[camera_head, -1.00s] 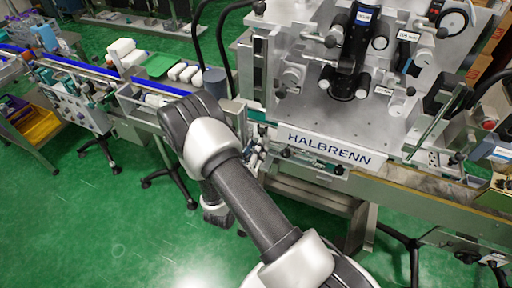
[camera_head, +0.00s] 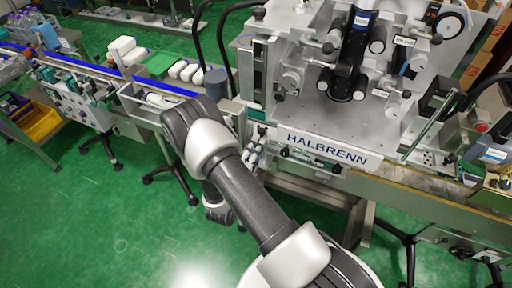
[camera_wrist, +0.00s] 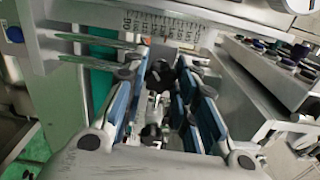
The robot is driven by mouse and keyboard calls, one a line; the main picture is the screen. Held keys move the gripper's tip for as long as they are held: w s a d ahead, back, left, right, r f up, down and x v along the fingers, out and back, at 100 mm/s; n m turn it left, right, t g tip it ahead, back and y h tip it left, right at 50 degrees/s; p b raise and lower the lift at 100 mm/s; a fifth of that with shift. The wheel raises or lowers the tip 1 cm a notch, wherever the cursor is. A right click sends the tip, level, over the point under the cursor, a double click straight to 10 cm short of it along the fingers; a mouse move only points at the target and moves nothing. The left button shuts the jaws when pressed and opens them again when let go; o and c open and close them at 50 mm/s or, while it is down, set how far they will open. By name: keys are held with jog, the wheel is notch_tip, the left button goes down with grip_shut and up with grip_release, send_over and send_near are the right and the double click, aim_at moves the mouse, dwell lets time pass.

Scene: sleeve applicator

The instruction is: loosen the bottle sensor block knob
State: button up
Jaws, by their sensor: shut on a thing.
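My gripper (camera_wrist: 162,68) shows in the wrist view, with blue-padded fingers on both sides of a dark knob (camera_wrist: 160,74). The fingertips close on this knob below a metal ruler scale. I take it for the bottle sensor block knob; its shape is partly hidden between the fingers. A small metal and black fitting (camera_wrist: 152,128) shows between the fingers, nearer the wrist.
In the wrist view, the ruler scale (camera_wrist: 160,24) runs above the fingertips. A grey panel with several buttons (camera_wrist: 285,60) stands at the right. In the head view, a conveyor with a blue rail (camera_head: 85,66) runs to the left, and green floor (camera_head: 90,225) is open in front.

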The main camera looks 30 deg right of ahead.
jog(key=shift+n, duration=1.2)
jog(key=o, duration=1.1)
jog(key=shift+a, duration=0.1)
jog(key=v, duration=1.2)
